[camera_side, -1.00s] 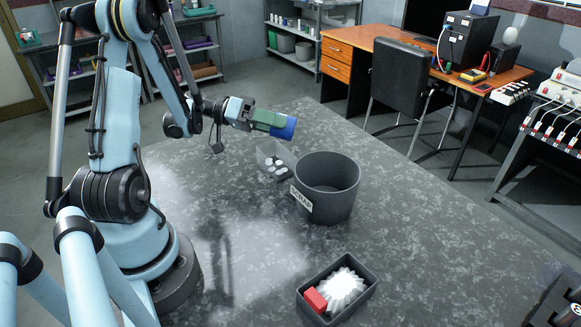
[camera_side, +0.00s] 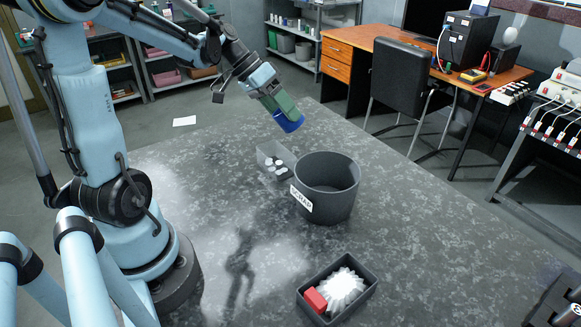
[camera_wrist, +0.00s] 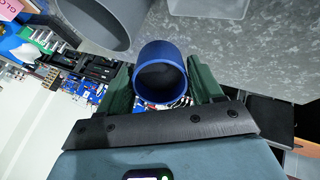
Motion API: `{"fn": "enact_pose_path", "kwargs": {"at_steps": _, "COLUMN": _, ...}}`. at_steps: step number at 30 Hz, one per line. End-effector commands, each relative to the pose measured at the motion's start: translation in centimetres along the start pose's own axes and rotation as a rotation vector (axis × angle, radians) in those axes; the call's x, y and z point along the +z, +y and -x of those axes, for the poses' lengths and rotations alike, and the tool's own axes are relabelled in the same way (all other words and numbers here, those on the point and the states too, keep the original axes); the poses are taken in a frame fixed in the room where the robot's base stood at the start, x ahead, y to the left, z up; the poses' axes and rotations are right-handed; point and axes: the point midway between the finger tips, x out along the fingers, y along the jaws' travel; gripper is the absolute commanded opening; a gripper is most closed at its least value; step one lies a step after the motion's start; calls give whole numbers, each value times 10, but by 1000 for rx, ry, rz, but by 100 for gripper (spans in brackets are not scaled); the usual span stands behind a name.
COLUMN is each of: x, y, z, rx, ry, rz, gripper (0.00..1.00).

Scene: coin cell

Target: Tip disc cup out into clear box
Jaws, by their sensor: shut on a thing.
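My gripper (camera_side: 281,106) has green fingers and is shut on a blue cup (camera_side: 289,122). In the side view the cup tilts steeply down to the right, above and behind the clear box and the bin. In the wrist view my gripper (camera_wrist: 162,80) has the blue cup (camera_wrist: 161,48) between its fingers, with a dark round opening facing the camera; I see no discs in it. The clear box (camera_side: 266,151) stands on the bench with several white discs (camera_side: 276,163) in it. Its pale edge shows at the top of the wrist view (camera_wrist: 208,8).
A dark grey round bin (camera_side: 326,205) with a white label stands right beside the clear box.

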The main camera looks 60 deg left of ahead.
Motion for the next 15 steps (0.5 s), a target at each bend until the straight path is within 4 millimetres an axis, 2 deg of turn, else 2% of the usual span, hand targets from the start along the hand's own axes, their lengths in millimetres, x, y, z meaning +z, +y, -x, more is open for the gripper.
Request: {"fn": "enact_pose_path", "kwargs": {"at_steps": 15, "x": -12, "y": 14, "z": 6, "rx": -349, "ry": -324, "rz": -7, "gripper": 36}}
